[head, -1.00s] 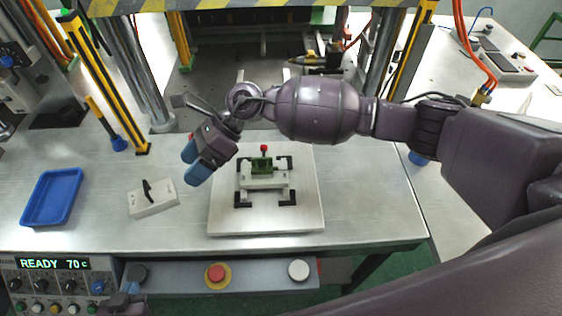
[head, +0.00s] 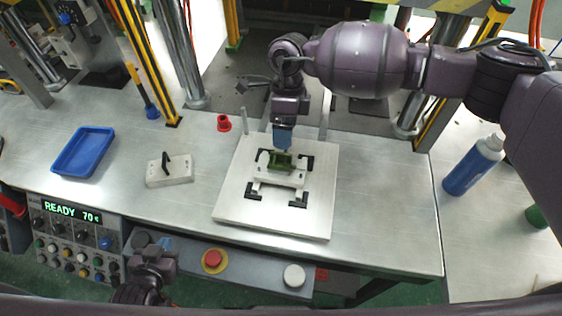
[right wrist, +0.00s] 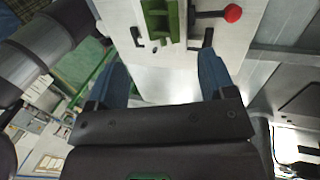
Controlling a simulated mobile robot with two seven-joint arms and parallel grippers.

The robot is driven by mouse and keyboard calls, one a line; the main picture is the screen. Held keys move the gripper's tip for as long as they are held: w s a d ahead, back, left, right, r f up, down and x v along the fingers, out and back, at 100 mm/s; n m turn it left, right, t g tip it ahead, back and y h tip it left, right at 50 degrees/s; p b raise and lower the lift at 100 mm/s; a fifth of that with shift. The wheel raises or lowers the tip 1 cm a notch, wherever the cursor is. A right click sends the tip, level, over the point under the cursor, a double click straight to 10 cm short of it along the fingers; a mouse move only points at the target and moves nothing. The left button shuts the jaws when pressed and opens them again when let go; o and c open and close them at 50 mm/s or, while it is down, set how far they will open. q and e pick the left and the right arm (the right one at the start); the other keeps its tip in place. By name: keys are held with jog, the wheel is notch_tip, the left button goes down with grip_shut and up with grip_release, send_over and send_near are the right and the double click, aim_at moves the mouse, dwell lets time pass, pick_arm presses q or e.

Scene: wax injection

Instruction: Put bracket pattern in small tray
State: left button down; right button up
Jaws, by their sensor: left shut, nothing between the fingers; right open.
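The green bracket pattern (head: 282,162) sits on the pale mold part in the middle of the metal plate (head: 236,200). My right gripper (head: 282,146) is just behind and above it in the head view, fingers down. In the right wrist view its two blue fingers (right wrist: 165,72) stand apart with nothing between them, and the green pattern (right wrist: 158,20) shows beyond the fingertips. I cannot tell whether they touch. A blue tray (head: 62,172), empty, lies at the left of the table. My left gripper (head: 165,245) is shut and empty near the control panel, low in the view.
A pale block with a black handle (head: 170,172) lies between tray and plate. Machine columns rise at the back. A blue bottle (head: 474,165) stands at right. The table right of the plate is clear.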

aim_at(283, 163)
jog(key=b+x, duration=0.1)
jog(key=x, duration=0.6)
jog(key=shift+f+b, duration=0.35)
jog(key=shift+r, duration=0.1)
jog(key=c, duration=1)
jog(key=shift+c, duration=0.4)
